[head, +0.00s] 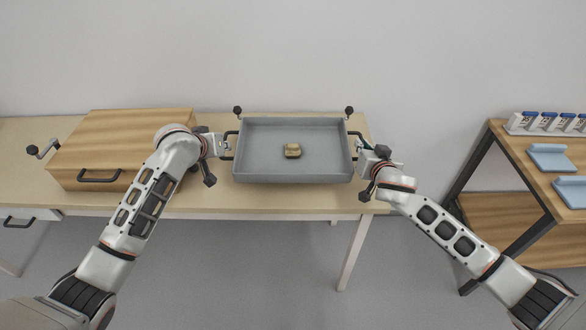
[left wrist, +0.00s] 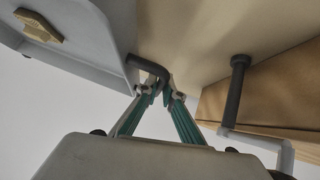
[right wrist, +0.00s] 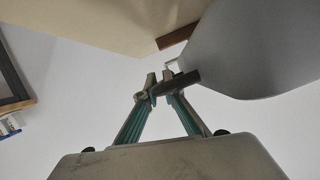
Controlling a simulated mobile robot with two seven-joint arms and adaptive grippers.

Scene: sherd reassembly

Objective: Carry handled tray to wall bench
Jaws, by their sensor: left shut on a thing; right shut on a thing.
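The handled tray (head: 294,178) is a shallow grey-blue tray with dark side handles, at the wall bench (head: 270,205). It looks level; I cannot tell whether it touches the bench top. A small tan sherd-like piece (head: 292,150) lies inside it, also visible in the left wrist view (left wrist: 40,27). My left gripper (head: 224,145) is shut on the left handle (left wrist: 148,68). My right gripper (head: 362,147) is shut on the right handle (right wrist: 177,84). The tray's wall also shows in the right wrist view (right wrist: 262,50). The tray's underside contact is hidden in the head view.
A wooden box (head: 120,135) with a dark front handle stands left of the tray. Dark knobs (head: 237,110) stand behind the tray's corners. A shelf table (head: 540,175) at right holds blue pieces (head: 550,157) and several white boxes (head: 545,120). The wall is close behind.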

